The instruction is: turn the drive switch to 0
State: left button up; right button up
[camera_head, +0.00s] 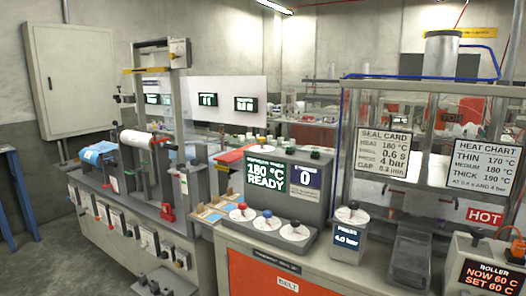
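No switch in view carries a label that I can read as drive. Several grey boxes with levers (148,241) line that machine's front. A grey control console (285,190) stands in the middle, with a display reading 180 °C READY (265,175) and a panel showing 0 (306,177). Several round dials (268,219) with coloured knobs lie on its front ledge. Neither gripper is in view.
A press unit (347,232) reads 4.0 bar. A roller controller (488,268) reads now 60 C, set 60 C. A HOT sign (485,216) hangs at the right. A wall cabinet (70,80) is at the left. Grey floor (45,258) is free at the lower left.

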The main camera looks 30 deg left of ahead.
aim_at(261, 140)
jog(key=i+j, duration=0.15)
jog(key=j, duration=0.2)
jog(key=i+j, duration=0.15)
jog(key=j, duration=0.2)
jog(key=i+j, duration=0.2)
jog(key=j, duration=0.15)
jog(key=i+j, duration=0.15)
jog(key=j, duration=0.2)
jog(key=i+j, duration=0.15)
jog(key=j, duration=0.2)
